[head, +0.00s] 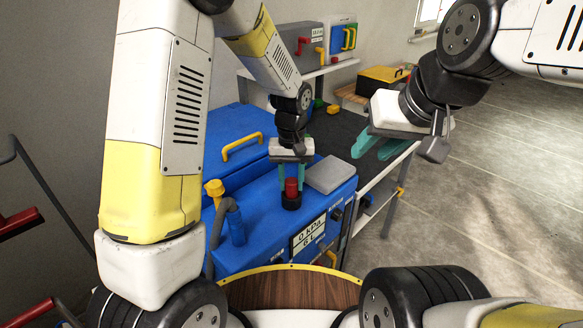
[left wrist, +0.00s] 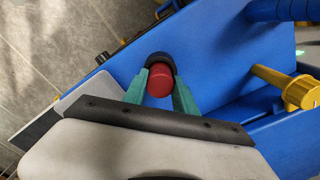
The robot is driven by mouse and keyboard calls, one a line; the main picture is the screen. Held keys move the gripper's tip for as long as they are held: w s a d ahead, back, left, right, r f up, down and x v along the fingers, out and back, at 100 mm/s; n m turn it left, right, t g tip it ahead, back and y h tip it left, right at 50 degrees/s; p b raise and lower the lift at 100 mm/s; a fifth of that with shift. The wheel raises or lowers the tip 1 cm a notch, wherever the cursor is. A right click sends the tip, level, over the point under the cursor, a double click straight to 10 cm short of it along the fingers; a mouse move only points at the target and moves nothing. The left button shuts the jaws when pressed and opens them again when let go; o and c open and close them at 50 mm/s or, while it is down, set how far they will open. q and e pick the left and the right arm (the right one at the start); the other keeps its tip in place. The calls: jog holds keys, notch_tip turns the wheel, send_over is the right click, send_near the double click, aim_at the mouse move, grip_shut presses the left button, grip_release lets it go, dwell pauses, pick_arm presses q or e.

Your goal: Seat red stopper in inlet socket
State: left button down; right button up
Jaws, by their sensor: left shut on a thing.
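The red stopper (head: 291,187) is upright between the teal fingers of my left gripper (head: 291,178). The black inlet socket (head: 291,202) is directly below it on top of the blue machine (head: 262,215). In the left wrist view my left gripper (left wrist: 161,92) is shut on the red stopper (left wrist: 160,82), and the black socket ring (left wrist: 162,59) shows right behind it. I cannot tell how deep the stopper sits in the ring. My right gripper (head: 377,146) is apart from the machine at the right, its teal fingers spread and empty.
A gauge label (head: 308,236) is on the machine's front. A yellow-and-black box (head: 381,79) stands behind.

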pick_arm(q)
jog(key=shift+f, duration=0.1)
jog(key=c, duration=1)
grip_release()
notch_tip(320, 180, up, 12)
jog(key=s+a+r+t+h, duration=0.1)
jog(key=s+a+r+t, duration=0.2)
jog(key=s+a+r, duration=0.2)
jog(key=s+a+r+t+h, duration=0.1)
jog(key=s+a+r+t, duration=0.2)
jog(key=s+a, duration=0.6)
jog(key=s+r, duration=0.2)
jog(key=s, duration=0.2)
jog(key=shift+s+r+m, duration=0.15)
jog(key=shift+r+m, duration=0.15)
jog(key=shift+a, duration=0.1)
